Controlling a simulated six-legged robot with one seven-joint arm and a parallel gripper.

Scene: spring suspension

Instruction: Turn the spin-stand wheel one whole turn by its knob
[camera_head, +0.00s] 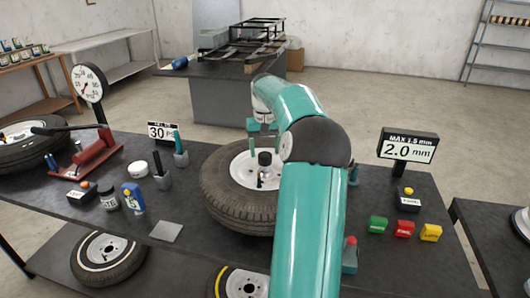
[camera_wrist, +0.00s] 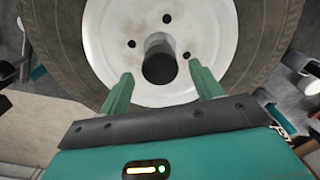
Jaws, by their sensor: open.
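The spin-stand wheel (camera_head: 238,207) lies flat on the dark bench in the head view, a black tyre around a white rim. It fills the upper part of the wrist view (camera_wrist: 270,40). A dark round knob (camera_head: 264,158) stands up from the rim; it shows as a dark cylinder in the wrist view (camera_wrist: 159,62). My gripper (camera_wrist: 160,88) is open, with one green finger on each side of the knob's near end. In the head view my arm hides the wheel's right side.
A display reading 2.0 mm (camera_head: 408,147) stands at the right of the bench. Green, red and yellow blocks (camera_head: 403,229) lie in front of it.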

